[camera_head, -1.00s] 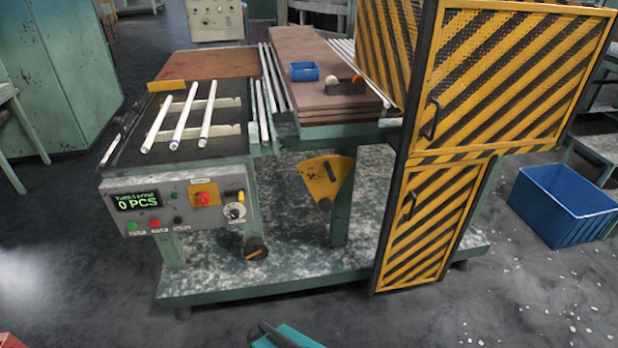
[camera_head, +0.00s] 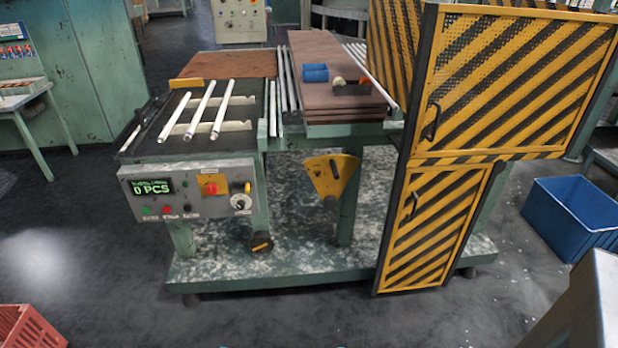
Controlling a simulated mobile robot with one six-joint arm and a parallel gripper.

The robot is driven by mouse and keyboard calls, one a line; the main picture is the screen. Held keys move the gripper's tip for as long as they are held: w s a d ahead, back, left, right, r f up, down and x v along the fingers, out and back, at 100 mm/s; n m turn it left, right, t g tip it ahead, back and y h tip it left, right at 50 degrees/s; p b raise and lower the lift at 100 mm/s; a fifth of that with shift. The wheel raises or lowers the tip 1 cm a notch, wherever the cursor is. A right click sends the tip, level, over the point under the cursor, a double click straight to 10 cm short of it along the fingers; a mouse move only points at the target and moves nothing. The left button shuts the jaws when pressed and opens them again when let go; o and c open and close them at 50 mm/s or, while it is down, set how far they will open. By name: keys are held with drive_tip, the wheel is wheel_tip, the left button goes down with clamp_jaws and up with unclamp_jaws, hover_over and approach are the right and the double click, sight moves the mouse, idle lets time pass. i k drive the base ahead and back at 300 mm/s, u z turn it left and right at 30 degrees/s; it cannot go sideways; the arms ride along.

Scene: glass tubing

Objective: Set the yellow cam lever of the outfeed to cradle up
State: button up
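The outfeed table (camera_head: 130,152) of the machine stands at the left, with white glass tubes (camera_head: 200,108) lying across its pale notched rails. A short yellow bar (camera_head: 186,84) lies at its back edge. A yellow sector-shaped plate (camera_head: 330,176) with a dark part at its lower end hangs under the machine's middle. A dark knob with a yellow mark (camera_head: 260,243) sits low on the front leg. Which of these is the cam lever, and its setting, I cannot tell at this size. My gripper is not in view.
A control panel (camera_head: 150,205) reading 0 PCS fronts the outfeed. A striped guard door (camera_head: 500,90) stands at the right. A blue bin (camera_head: 575,215), a red crate (camera_head: 30,328) and a grey block (camera_head: 590,310) edge the floor. The floor in front is clear.

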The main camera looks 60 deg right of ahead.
sight(330, 173)
drive_tip(key=u, duration=0.45)
drive_tip(key=k, duration=1.35)
drive_tip(key=z, duration=0.4)
drive_tip(key=i, duration=1)
drive_tip(key=u, duration=0.1)
